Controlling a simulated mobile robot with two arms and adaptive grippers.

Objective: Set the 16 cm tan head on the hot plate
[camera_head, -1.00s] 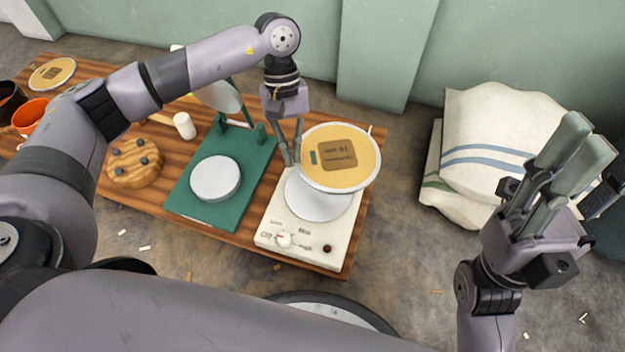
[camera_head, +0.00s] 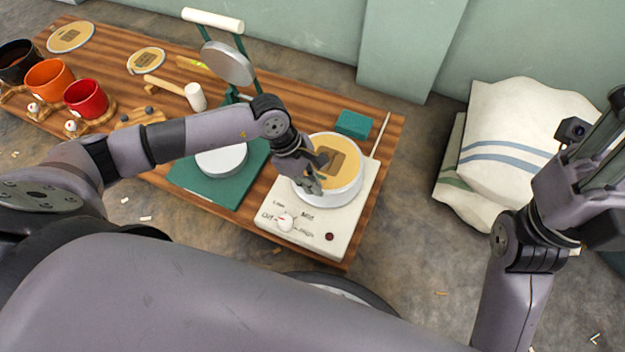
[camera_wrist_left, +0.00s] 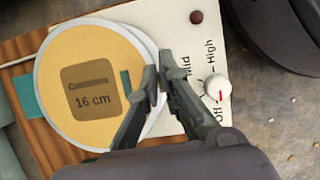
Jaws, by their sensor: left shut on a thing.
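The tan head (camera_head: 345,158) is a round tan disc with a pale rim and a brown label. The label reads 16 cm in the left wrist view (camera_wrist_left: 95,85). My left gripper (camera_head: 314,182) is shut on the near edge of the head; its fingers also show in the wrist view (camera_wrist_left: 155,90). The head lies over the round white plate of the cream hot plate (camera_head: 340,225) and hides most of it. I cannot tell whether they touch. The knob and markings (camera_wrist_left: 217,87) stay clear. My right gripper (camera_head: 605,130) is partly cut off at the right edge.
A green press (camera_head: 215,195) stands left of the hot plate. A teal block (camera_head: 353,123) and a thin stick lie behind it. A mallet (camera_head: 194,96), other tan heads (camera_head: 147,61) and coloured cups (camera_head: 87,99) are farther left. White sacks (camera_head: 520,140) lie right.

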